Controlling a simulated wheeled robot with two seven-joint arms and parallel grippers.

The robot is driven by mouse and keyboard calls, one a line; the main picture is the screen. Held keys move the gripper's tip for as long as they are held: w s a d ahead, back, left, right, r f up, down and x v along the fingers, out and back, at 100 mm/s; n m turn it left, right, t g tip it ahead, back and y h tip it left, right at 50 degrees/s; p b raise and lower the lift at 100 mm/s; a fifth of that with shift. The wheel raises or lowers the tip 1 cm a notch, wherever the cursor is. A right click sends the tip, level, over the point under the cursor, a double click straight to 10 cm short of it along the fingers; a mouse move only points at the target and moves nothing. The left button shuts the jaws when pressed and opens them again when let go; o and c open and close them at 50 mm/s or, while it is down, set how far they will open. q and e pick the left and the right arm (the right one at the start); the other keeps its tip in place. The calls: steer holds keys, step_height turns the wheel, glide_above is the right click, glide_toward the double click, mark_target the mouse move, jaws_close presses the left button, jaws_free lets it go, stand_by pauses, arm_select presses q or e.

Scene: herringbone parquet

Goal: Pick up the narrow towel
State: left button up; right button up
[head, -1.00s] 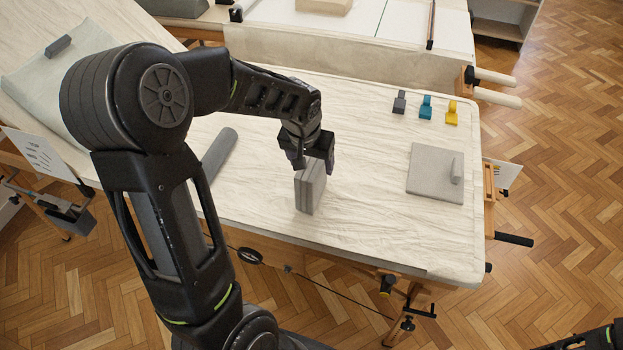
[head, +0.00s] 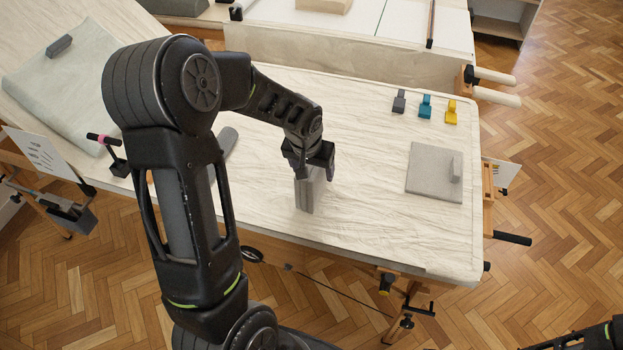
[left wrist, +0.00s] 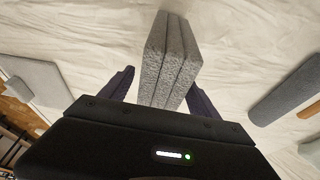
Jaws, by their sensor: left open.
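The narrow towel (head: 304,197) is a grey, folded block standing upright on the cloth-covered table, near its front edge. My left gripper (head: 308,168) is over it from above and hides its upper part in the head view. In the left wrist view the towel (left wrist: 168,62) shows its layered folds and stands between the two open fingers of my gripper (left wrist: 160,90). There is a visible gap at the left finger; at the right finger I cannot tell whether it touches. My right gripper is not in view.
A grey roll (head: 228,142) lies left of the towel, partly behind my arm. A flat grey mat (head: 428,175) with a small block (head: 456,167) lies at the right. Grey, teal (head: 425,107) and yellow pieces stand behind it. The table between is clear.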

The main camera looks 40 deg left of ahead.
arm_select(q)
steer(key=shift+f+b, duration=0.25)
steer(key=shift+b, duration=0.15)
steer(key=shift+c, duration=0.4)
jaws_close()
stand_by(0.8)
